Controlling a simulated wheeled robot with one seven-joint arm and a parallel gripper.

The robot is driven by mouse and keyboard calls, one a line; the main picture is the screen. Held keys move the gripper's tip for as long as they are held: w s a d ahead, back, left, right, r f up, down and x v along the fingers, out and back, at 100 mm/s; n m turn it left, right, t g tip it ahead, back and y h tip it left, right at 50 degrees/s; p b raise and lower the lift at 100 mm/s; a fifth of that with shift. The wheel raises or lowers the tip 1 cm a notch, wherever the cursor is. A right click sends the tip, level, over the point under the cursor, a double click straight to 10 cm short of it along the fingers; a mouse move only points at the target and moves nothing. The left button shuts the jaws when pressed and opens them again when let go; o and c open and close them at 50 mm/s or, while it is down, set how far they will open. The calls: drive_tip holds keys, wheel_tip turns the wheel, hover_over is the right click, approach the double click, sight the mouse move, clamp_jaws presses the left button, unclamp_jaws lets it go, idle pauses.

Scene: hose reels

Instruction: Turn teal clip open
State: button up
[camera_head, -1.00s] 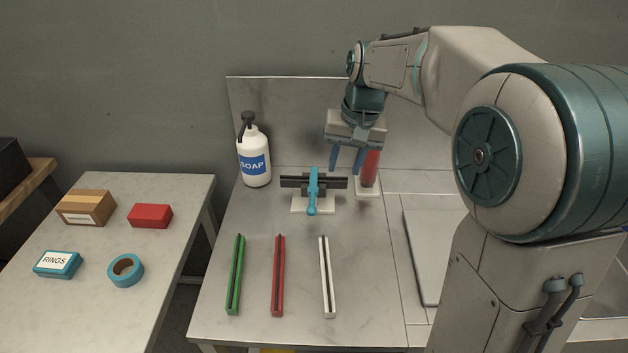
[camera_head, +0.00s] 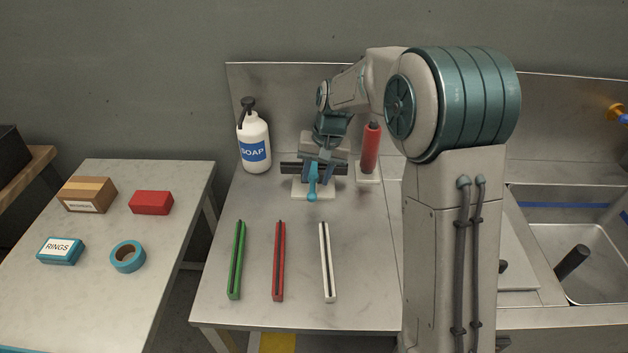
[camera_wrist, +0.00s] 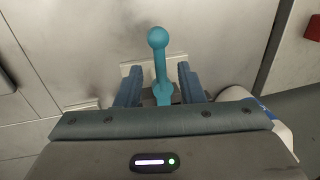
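The teal clip (camera_head: 312,184) is a lever with a round knob end, set on a dark bar (camera_head: 335,168) over a pale base plate (camera_head: 326,192). Its knob points toward the front of the counter in the head view. The teal clip (camera_wrist: 158,55) also shows upright in the wrist view. My gripper (camera_head: 318,162) is at the clip, just behind it in the head view. In the wrist view my gripper (camera_wrist: 160,88) is open, with one finger on each side of the lever's lower part and gaps visible. The lever's root is partly hidden.
A soap bottle (camera_head: 254,142) stands left of the clip and a red cylinder (camera_head: 371,148) close on its right. Green (camera_head: 236,260), red (camera_head: 279,262) and white (camera_head: 327,262) strips lie in front. A side table (camera_head: 105,290) holds boxes and teal tape. A sink (camera_head: 590,250) is at right.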

drive_tip(key=shift+a+f, duration=0.15)
drive_tip(key=shift+f, duration=0.55)
drive_tip(key=shift+a+f, duration=0.15)
drive_tip(key=shift+f, duration=0.5)
clamp_jaws()
